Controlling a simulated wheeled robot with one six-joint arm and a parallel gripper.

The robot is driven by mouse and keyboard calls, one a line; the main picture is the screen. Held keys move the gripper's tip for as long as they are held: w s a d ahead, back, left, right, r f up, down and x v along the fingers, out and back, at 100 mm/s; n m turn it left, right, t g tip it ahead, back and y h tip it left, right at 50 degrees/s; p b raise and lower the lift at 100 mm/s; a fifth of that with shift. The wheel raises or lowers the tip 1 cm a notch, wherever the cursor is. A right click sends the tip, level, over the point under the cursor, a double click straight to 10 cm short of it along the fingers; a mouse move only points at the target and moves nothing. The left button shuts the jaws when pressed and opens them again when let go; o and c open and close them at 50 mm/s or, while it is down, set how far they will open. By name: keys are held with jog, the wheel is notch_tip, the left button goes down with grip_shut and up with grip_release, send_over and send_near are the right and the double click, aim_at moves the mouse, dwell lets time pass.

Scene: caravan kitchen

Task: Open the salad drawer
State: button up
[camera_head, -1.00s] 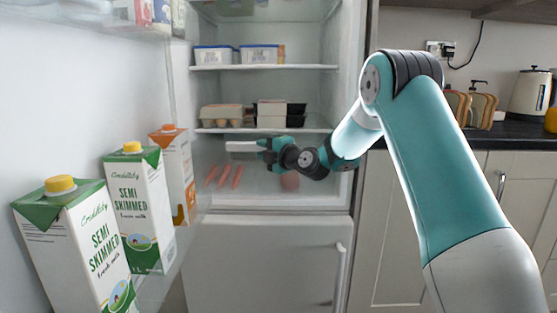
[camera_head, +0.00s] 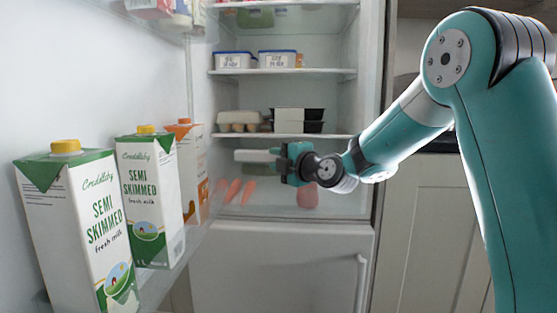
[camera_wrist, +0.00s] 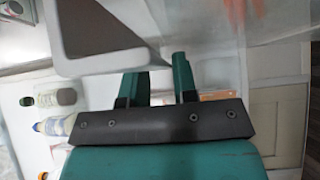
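The salad drawer (camera_head: 275,206) is the clear compartment at the bottom of the open fridge, with carrots (camera_head: 234,191) and a pinkish round item (camera_head: 308,195) inside. It looks closed. A white bar (camera_head: 256,156), seemingly its handle, sticks out to the left of my gripper (camera_head: 282,161). In the wrist view this bar (camera_wrist: 95,50) covers the left fingertip. The two teal fingers of my gripper (camera_wrist: 162,78) stand apart there, with a narrow gap. I cannot tell whether they clasp the bar, as the contact is hidden.
Milk cartons (camera_head: 153,195) and an orange-topped carton (camera_head: 190,165) stand in the door rack on the left, close to the drawer's front. A shelf with an egg box (camera_head: 240,121) and dark tubs is just above. The freezer door (camera_head: 275,270) is below.

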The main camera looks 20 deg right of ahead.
jog(key=o, duration=0.3)
jog(key=shift+d+f, duration=0.1)
jog(key=shift+f, duration=0.25)
jog(key=shift+r, duration=0.15)
jog(key=shift+s, duration=0.1)
jog(key=b+v, duration=0.3)
jog(key=v, duration=1.4)
jog(key=shift+s+r, duration=0.15)
